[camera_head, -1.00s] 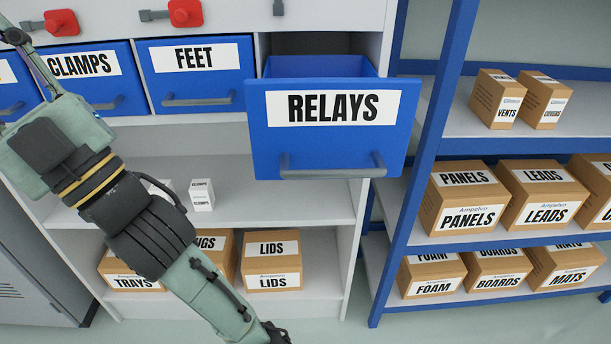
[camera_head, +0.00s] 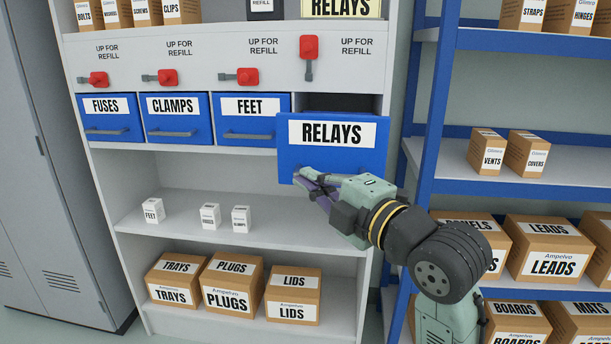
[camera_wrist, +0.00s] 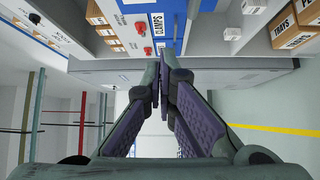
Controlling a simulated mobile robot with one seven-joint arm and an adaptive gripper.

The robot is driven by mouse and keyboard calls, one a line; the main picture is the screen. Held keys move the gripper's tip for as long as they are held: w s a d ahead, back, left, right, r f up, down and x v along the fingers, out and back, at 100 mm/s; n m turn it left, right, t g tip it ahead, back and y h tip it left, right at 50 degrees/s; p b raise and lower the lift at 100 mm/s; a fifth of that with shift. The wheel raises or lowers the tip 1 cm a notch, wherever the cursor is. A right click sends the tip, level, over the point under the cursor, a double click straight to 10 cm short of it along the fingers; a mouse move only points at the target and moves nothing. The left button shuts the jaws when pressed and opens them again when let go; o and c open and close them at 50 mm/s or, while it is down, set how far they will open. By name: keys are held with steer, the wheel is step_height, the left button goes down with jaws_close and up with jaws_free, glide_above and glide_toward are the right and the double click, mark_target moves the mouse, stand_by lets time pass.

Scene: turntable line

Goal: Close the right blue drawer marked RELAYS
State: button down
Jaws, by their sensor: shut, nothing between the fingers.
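The blue RELAYS drawer (camera_head: 290,160) is the rightmost in the row, in the head view. It stands pulled out past the other fronts, with the dark cabinet opening showing above it. My gripper (camera_head: 304,178) is shut and empty, in front of the lower part of the drawer front, pointing left. The gripper and wrist hide the lower right of the front and most of its handle. I cannot tell whether the fingers touch the drawer. In the wrist view the two purple-padded fingers (camera_wrist: 165,82) come together; the RELAYS drawer is not recognisable there.
The FEET drawer (camera_head: 255,135), the CLAMPS drawer (camera_head: 178,135) and the FUSES drawer (camera_head: 108,137) are in. A blue-framed rack (camera_head: 437,110) stands to the right. The shelf (camera_head: 280,218) below holds small white boxes.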

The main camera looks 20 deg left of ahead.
steer(key=shift+h, duration=0.3)
steer(key=w+a+p, duration=0.1)
steer(key=w+a, duration=0.1)
steer(key=w+a+p, duration=0.2)
steer(key=w+a, duration=0.1)
steer(key=w+a+p, duration=0.1)
steer(key=w+a, duration=0.1)
steer(key=shift+w+a+f+p, duration=0.15)
steer(key=shift+a+f+p, duration=0.2)
steer(key=shift+p, duration=0.05)
steer(key=shift+w+a+f, duration=0.15)
steer(key=shift+w, duration=0.45)
